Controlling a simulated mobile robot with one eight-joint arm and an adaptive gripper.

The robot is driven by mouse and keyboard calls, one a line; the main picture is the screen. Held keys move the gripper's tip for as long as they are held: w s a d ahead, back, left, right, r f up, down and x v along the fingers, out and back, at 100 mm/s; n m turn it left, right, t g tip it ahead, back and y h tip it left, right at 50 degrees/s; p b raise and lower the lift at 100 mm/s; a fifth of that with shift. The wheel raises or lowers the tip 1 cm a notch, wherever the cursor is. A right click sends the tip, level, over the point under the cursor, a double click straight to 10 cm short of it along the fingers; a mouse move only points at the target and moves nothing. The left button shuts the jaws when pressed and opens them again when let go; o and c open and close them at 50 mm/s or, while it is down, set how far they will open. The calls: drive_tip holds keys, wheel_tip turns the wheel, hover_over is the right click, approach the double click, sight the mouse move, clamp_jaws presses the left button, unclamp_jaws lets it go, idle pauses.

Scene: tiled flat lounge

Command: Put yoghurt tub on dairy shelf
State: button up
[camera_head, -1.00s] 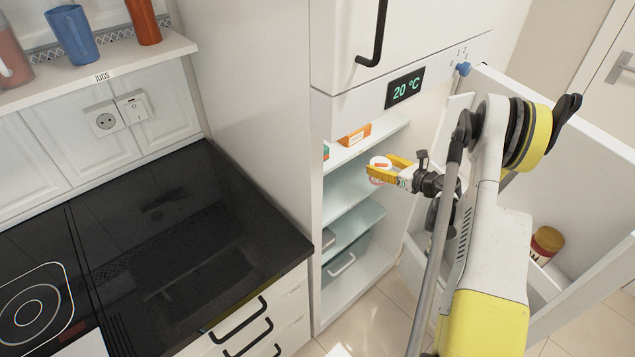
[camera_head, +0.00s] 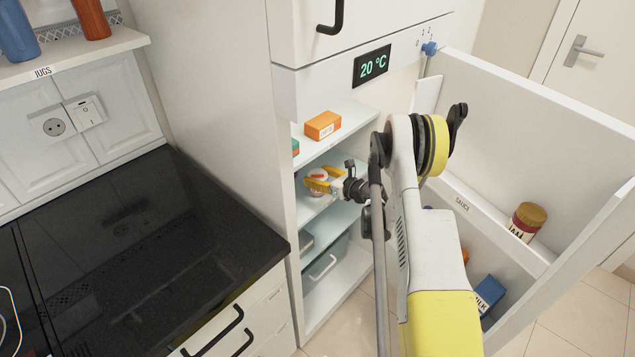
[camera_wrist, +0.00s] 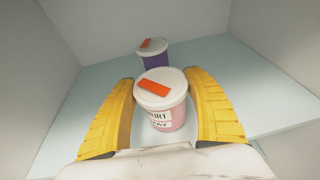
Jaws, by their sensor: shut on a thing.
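The yoghurt tub (camera_wrist: 162,100) is pink with a white lid, an orange patch and a printed label, seen in the wrist view. My gripper (camera_wrist: 162,108) is shut on it, with one yellow finger on each side. In the head view my gripper (camera_head: 320,180) holds the tub (camera_head: 317,176) inside the open fridge, at the shelf (camera_head: 345,215) below the top one. The tub looks upright; whether its base touches the shelf is hidden. A purple tub (camera_wrist: 153,54) with a white lid stands behind it on the shelf.
An orange box (camera_head: 323,125) sits on the top shelf, above my gripper. The open fridge door (camera_head: 540,130) stands at right, holding a jar (camera_head: 526,221) and a blue milk carton (camera_head: 488,295). A black worktop (camera_head: 130,260) lies left.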

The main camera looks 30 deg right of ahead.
drive_tip(key=shift+f, duration=0.4)
drive_tip(key=shift+f, duration=0.2)
drive_tip(key=o, duration=1.3)
drive_tip(key=shift+o, duration=0.2)
